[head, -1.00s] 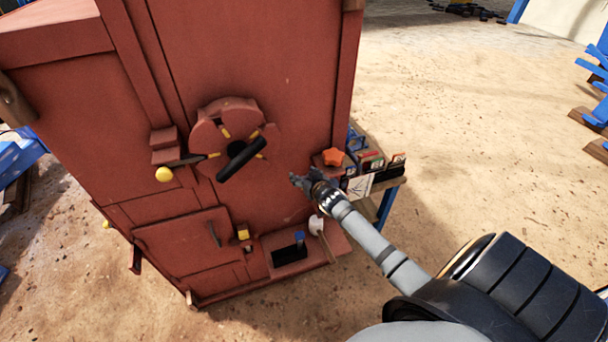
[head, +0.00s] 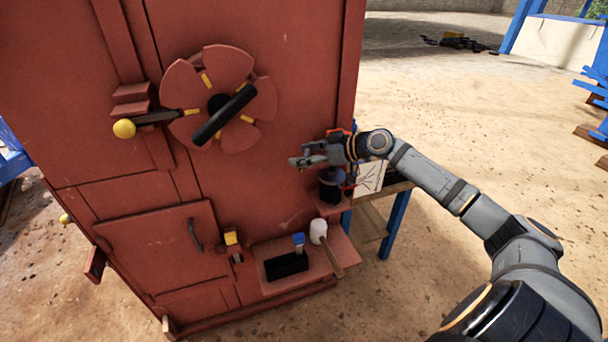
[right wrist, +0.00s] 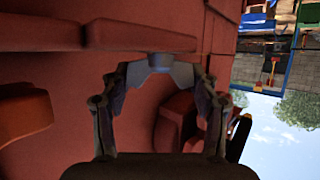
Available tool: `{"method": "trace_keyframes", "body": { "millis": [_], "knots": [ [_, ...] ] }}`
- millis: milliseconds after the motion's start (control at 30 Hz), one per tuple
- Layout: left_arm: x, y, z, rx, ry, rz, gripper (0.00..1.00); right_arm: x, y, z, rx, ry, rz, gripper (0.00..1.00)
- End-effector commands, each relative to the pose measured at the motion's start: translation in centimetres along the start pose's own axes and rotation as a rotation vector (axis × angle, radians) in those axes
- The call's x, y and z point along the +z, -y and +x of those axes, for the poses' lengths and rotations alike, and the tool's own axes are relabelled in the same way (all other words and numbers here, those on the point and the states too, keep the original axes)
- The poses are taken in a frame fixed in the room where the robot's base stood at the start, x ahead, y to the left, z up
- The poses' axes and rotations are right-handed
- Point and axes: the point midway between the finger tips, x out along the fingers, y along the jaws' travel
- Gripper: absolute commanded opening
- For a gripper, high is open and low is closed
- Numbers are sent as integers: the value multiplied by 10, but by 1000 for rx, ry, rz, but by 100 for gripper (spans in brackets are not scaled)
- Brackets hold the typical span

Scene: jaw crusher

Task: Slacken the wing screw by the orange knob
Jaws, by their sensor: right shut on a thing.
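The wing screw (right wrist: 160,66) shows in the right wrist view as a grey two-winged piece with a bluish middle, against the red crusher panel. My right gripper (right wrist: 160,84) has a finger on each side of it and is shut on its wings. In the head view my right gripper (head: 302,157) is at the right part of the red front panel, fingers pointing left; the screw is hidden there. The orange knob is mostly or wholly hidden behind my right gripper and wrist. My left gripper is not in view.
A red wheel with a black handle (head: 224,114) and a yellow-tipped lever (head: 124,128) are left of my gripper. Below are a red shelf (head: 325,262) and a pale-headed mallet (head: 318,231). A blue-legged table (head: 396,222) stands to the right.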

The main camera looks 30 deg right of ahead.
Motion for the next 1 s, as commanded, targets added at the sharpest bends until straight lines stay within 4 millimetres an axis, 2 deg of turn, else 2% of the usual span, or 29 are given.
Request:
{"method": "trace_keyframes", "body": {
  "millis": [33,300,933,967,1000],
  "knots": [
    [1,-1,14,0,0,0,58,6,-1,3,-26,-3,-8,30],
    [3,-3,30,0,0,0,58,2,0,1,-138,-2,-52,30],
    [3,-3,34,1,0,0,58,1,1,0,-178,3,-68,30],
    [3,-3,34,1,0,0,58,1,1,0,-178,3,-68,64],
    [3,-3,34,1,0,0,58,1,1,0,-178,3,-68,69]
  ]
}}
